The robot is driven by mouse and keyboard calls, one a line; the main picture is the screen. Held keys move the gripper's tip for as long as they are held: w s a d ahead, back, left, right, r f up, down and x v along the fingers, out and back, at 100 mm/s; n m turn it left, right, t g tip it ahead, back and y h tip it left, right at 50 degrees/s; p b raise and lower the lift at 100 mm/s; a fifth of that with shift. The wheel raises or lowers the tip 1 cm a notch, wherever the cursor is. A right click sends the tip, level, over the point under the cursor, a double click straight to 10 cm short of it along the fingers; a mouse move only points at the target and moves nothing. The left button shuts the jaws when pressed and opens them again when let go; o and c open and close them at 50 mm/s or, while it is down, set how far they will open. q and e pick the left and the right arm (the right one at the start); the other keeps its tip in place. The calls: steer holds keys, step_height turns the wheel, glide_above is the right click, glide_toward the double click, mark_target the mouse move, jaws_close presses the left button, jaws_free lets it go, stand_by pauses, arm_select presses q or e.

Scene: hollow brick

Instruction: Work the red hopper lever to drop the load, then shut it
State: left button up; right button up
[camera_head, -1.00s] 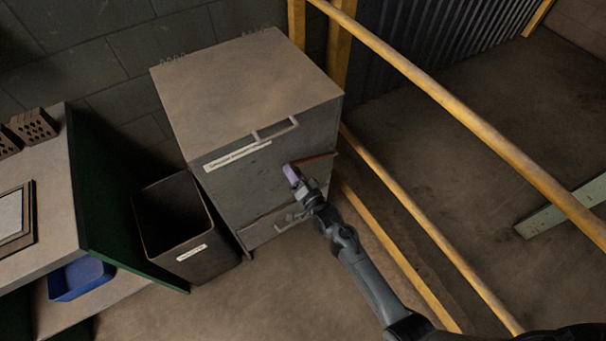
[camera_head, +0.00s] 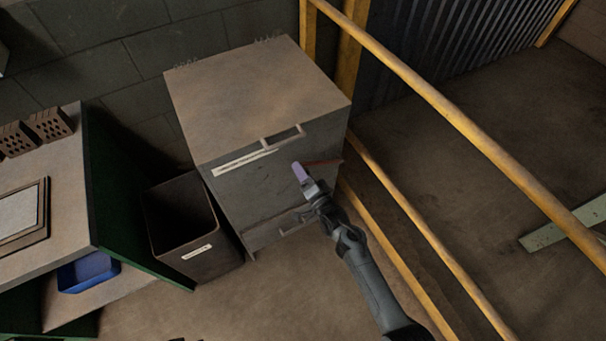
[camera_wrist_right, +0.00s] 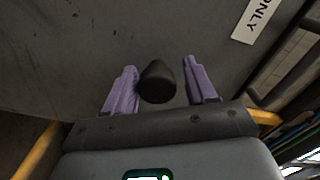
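The hopper is a grey box-like cabinet (camera_head: 235,185) with a tan top, seen in the head view. The red bar itself is not visible there. My left gripper is in neither view.
A dark open bin (camera_head: 190,235) stands left of the cabinet. Further left is a workbench (camera_head: 60,200) with hollow bricks (camera_head: 50,122) and a blue tray (camera_head: 88,271) below. Yellow rails (camera_head: 440,105) run along the right. Floor in front is clear.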

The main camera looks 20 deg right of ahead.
steer(key=shift+o, duration=0.4)
steer(key=shift+w, duration=0.15)
steer(key=shift+d, duration=0.1)
steer(key=shift+s, duration=0.25)
steer(key=s+d+p, duration=0.1)
steer(key=s+p, duration=0.1)
steer(key=s, duration=0.8)
steer(key=shift+s+d, duration=0.15)
